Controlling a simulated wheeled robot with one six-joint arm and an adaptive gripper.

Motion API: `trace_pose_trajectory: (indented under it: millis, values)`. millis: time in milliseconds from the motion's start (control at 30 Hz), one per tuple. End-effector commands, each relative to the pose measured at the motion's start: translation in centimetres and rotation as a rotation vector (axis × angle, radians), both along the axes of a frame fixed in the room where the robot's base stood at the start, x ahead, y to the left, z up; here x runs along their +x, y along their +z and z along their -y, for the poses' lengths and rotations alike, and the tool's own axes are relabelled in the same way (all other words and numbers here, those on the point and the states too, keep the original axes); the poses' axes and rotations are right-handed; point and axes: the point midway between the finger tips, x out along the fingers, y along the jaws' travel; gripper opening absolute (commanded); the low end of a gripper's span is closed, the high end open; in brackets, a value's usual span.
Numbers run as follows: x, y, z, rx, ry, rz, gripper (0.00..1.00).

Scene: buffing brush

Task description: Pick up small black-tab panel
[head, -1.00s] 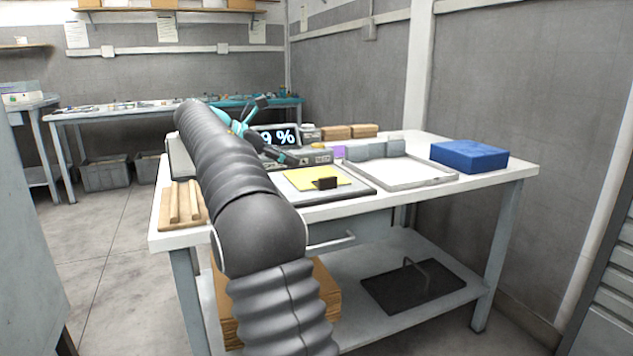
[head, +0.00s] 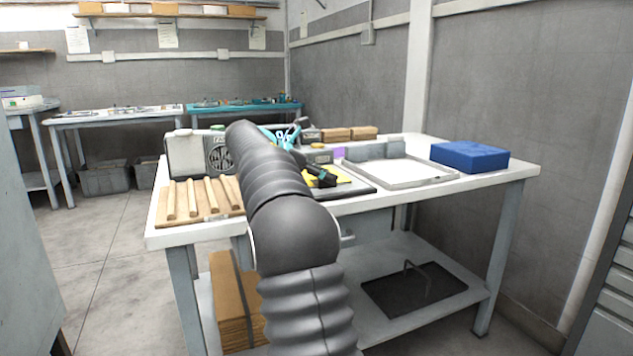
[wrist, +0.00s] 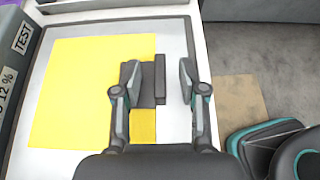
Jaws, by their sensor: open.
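A yellow panel (wrist: 85,95) lies flat on a pale board (wrist: 172,40) in the wrist view. A dark upright tab (wrist: 160,80) stands at its right side, with a dark flat part beside it. A bit of yellow (head: 307,178) shows past my arm in the head view. My gripper (wrist: 158,84) is open, with one finger on each side of the dark tab; the right finger is apart from it. Whether the left finger touches the dark part is unclear. In the head view my gripper (head: 320,174) is over the panel, largely covering the tab.
A framed white tray (head: 400,174) and a blue block (head: 469,155) stand to the right on the table. A wooden slatted rack (head: 200,198) and a grey box with a fan (head: 190,152) are to the left. Several small items sit behind the board.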

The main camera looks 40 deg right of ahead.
Motion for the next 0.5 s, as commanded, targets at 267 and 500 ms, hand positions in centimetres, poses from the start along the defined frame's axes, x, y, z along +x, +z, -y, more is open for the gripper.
trace_pose_trajectory:
  millis: [267,500]
  values:
    - [-0.04,-0.06,0.16,0.000,0.001,0.000,0.30]
    - [-0.03,-0.05,0.14,0.000,0.001,0.000,0.00]
